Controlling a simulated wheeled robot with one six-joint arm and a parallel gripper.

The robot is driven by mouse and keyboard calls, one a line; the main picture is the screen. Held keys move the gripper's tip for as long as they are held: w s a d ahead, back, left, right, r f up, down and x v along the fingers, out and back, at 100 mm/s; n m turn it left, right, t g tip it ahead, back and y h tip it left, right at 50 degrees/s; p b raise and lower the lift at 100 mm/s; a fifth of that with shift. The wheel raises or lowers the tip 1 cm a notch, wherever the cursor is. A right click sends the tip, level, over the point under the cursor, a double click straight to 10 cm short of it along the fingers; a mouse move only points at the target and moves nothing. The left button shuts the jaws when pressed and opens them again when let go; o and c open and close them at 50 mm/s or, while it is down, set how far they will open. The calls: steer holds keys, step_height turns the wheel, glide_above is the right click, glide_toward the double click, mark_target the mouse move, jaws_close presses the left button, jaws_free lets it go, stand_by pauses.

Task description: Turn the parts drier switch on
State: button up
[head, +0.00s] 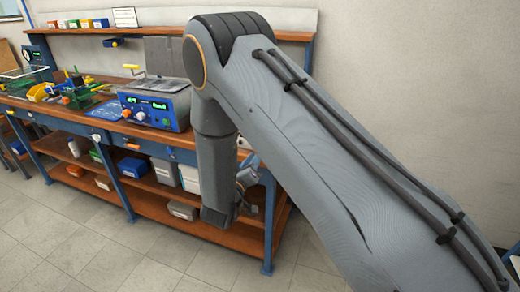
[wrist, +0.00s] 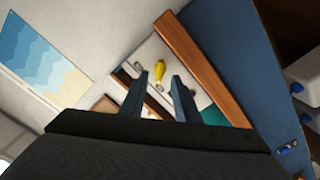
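A blue bench unit (head: 155,104) with green displays, a blue knob and an orange knob stands on the wooden workbench, left of my arm in the head view. I cannot tell whether it is the parts drier, and no switch is clearly labelled. My gripper shows in the wrist view (wrist: 160,84) with its two fingers apart and nothing held between them. A yellow item (wrist: 160,72) on a pale surface shows beyond the gap, apart from the fingers. In the head view my gripper is mostly hidden behind my arm, low in front of the bench's right end.
The workbench (head: 75,117) has coloured tools and parts at its left and boxes on its lower shelves. Its blue right leg (head: 269,225) stands close to my arm. A shelf (head: 70,31) runs along the wall. The tiled floor (head: 120,262) in front is clear.

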steer(key=p+x, duration=0.1)
steer(key=x, duration=0.4)
steer(key=shift+s, duration=0.1)
jaws_close()
